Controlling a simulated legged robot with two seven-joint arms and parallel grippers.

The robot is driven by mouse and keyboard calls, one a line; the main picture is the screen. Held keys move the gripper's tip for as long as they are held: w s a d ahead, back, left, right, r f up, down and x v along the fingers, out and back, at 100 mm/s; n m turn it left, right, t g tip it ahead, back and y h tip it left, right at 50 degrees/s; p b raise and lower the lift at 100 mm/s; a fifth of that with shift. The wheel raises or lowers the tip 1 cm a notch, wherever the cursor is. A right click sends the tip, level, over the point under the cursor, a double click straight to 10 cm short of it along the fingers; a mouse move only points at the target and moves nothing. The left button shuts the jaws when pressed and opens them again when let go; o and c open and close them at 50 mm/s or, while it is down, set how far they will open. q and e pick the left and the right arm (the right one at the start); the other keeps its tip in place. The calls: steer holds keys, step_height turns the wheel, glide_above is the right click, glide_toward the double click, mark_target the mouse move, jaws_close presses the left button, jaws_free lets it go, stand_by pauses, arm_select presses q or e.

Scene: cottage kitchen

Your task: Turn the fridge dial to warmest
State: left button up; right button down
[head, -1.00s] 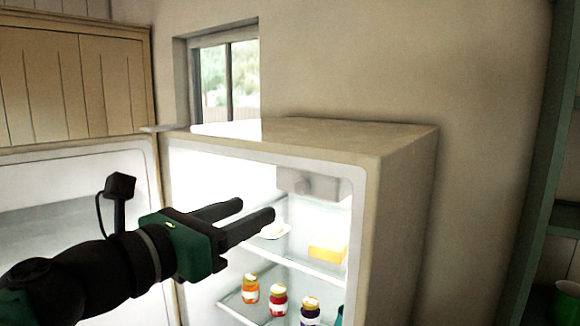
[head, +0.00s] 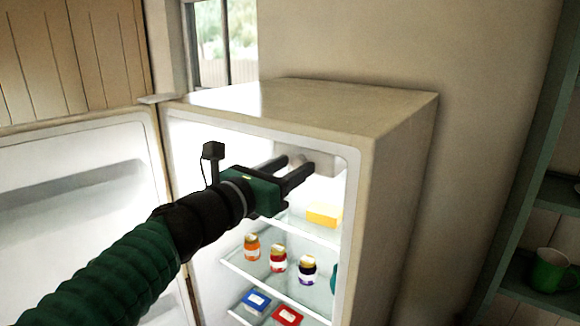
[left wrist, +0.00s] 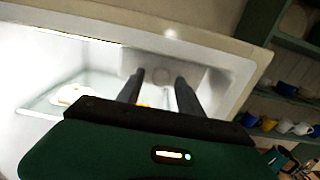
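The fridge (head: 405,135) stands with its door (head: 75,165) swung open to the left. A grey control housing (head: 325,163) sits at the top inside, with the round dial (left wrist: 161,75) on its face. My left gripper (head: 297,164) is open, with its two fingers reaching into the fridge toward the housing. In the left wrist view, the dial shows in the gap between the fingertips. I cannot tell whether the fingers touch it or still stand in front of it. The dial's setting mark is too small to read. My right gripper is not in view.
Below the fingers, a yellow block (head: 324,215) lies on the upper glass shelf. Blue and red packs (head: 256,301) lie lower. A green shelf with a green mug (head: 553,270) is at the right.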

arm_select(q)
steer(key=shift+d, duration=0.15)
steer(key=c, duration=0.5)
jaws_close()
